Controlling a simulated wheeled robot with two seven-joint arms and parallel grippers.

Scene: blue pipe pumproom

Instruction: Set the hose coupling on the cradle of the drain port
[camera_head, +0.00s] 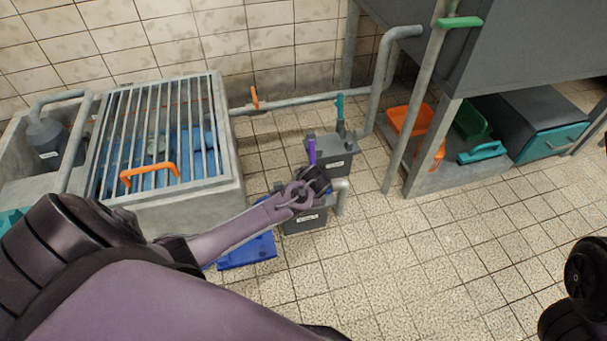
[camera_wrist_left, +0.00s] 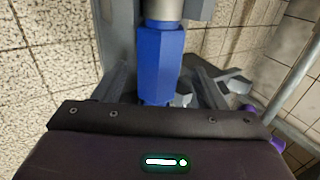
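My left gripper (camera_head: 318,182) is low over the grey boxes by the pipe, near a labelled grey box (camera_head: 305,219). In the left wrist view a blue six-sided coupling (camera_wrist_left: 160,62) with a grey pipe-like end is in front of the palm, between the grey fingers (camera_wrist_left: 162,88). Whether the fingers press on it is unclear. A second labelled grey box (camera_head: 336,163) with a purple handle and a teal handle stands just behind. I cannot make out the cradle clearly. My right gripper is out of view.
A concrete basin with a metal grate (camera_head: 150,118) and orange handle stands left. A blue flat piece (camera_head: 247,252) lies on the floor beside my forearm. A grey pipe (camera_head: 300,101) runs along the wall. A steel leg (camera_head: 415,110) stands right.

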